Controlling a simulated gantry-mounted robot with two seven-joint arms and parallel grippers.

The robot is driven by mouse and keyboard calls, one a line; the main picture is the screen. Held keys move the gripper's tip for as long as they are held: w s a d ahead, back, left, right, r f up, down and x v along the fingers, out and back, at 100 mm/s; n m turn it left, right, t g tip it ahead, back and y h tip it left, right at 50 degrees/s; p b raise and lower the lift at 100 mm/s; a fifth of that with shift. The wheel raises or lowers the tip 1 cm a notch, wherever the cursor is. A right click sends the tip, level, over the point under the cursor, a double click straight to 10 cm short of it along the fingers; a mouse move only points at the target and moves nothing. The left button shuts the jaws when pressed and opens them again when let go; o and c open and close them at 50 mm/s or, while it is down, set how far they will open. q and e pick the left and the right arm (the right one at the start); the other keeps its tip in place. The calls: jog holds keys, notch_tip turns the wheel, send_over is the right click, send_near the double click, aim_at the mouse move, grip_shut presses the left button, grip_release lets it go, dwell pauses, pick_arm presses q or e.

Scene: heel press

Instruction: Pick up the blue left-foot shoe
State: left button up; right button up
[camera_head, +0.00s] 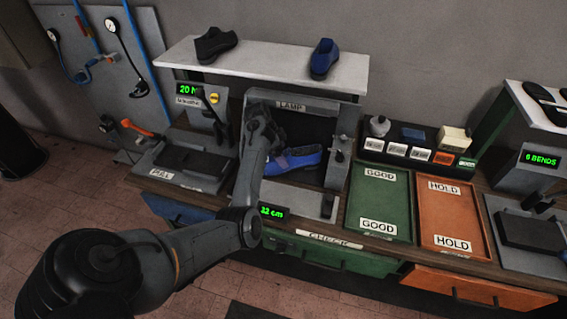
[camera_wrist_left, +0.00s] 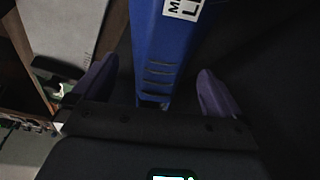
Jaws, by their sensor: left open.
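A blue shoe (camera_head: 292,160) lies inside the grey lamp booth (camera_head: 307,106), partly hidden behind my left arm. Another blue shoe (camera_head: 323,59) stands on the white shelf above. In the left wrist view a blue shoe (camera_wrist_left: 160,45) with slits and a white label showing an "L" lies between the two fingers of my left gripper (camera_wrist_left: 157,70). The fingers are open, with a gap on each side of it. In the head view my left arm reaches into the booth, and its fingertips are hidden. My right gripper is not in view.
A black shoe (camera_head: 215,45) stands on the shelf's left. Right of the booth lie an empty green GOOD tray (camera_head: 378,204) and an empty orange HOLD tray (camera_head: 455,214). A press-like device (camera_head: 190,155) stands left. The booth's side walls are close around my arm.

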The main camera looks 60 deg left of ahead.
pick_arm(q)
jog(key=shift+x, duration=2.55)
jog(key=shift+s, duration=0.2)
jog(key=shift+c, duration=0.3)
jog(key=c, duration=1)
jog(key=shift+c, duration=1)
jog(key=shift+r, duration=0.15)
